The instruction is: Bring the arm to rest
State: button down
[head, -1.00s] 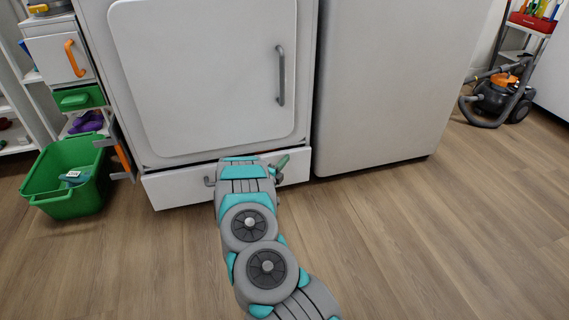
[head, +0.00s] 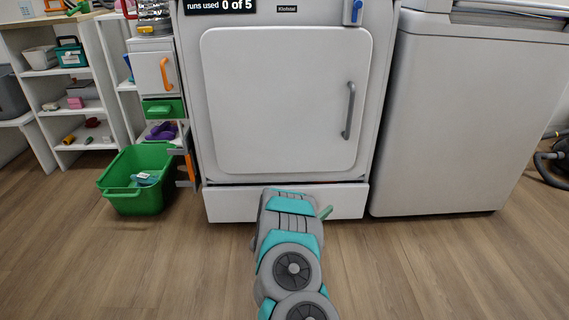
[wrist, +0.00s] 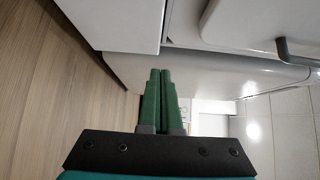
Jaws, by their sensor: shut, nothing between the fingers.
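My arm reaches forward from the bottom of the head view to just before the low drawer front (head: 232,205) of a white appliance (head: 280,100). My gripper (head: 326,212) shows there only as a small green finger past the end of the arm; the rest is hidden behind my wrist. In the wrist view my gripper (wrist: 160,72) has its two green fingers together, with nothing between them. A pale appliance surface lies beyond the fingertips. I cannot tell whether the fingers touch it.
The appliance door has a grey handle (head: 348,110). A second white appliance (head: 450,110) stands to the right. A green bin (head: 140,195) sits on the floor at left, beside white shelves (head: 60,110). Wooden floor (head: 440,270) is clear at the front right.

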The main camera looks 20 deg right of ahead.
jog(key=w+a+r+n+t+y+p, duration=0.1)
jog(key=w+a+r+n+y+p, duration=0.15)
jog(key=w+a+r+y, duration=0.4)
jog(key=w+a+r+n+t+y+p, duration=0.1)
jog(key=w+a+r+n+t+y, duration=0.2)
jog(key=a, duration=0.7)
jog(key=s+a+r+n+g+y+p, duration=0.1)
jog(key=s+a+r+n+y, duration=0.35)
jog(key=a+r, duration=0.35)
jog(key=s+a+r+n+g+y+p, duration=0.2)
jog(key=s+a+r+n+y, duration=0.3)
jog(key=a, duration=0.5)
jog(key=s+a+r+n+g+p, duration=0.1)
jog(key=s+a+r+n+g, duration=0.1)
jog(key=s+r+n, duration=0.45)
jog(key=s+a+r+n+g+p, duration=0.1)
jog(key=s+a+r+n+g, duration=0.15)
jog(key=s, duration=0.75)
jog(key=s+d+r+n+g+h+p, duration=0.1)
jog(key=s+d+n+g, duration=0.1)
jog(key=s, duration=0.8)
jog(key=s+d+r+n+g+h+p, duration=0.1)
jog(key=s+d, duration=0.4)
jog(key=s, duration=0.5)
jog(key=s+d+r+n+g+h+p, duration=0.1)
jog(key=s+d+r+n+g, duration=0.1)
jog(key=s, duration=0.9)
jog(key=shift+d+r+n+g, duration=0.25)
jog(key=shift+d+n+g, duration=0.55)
jog(key=shift+d, duration=0.1)
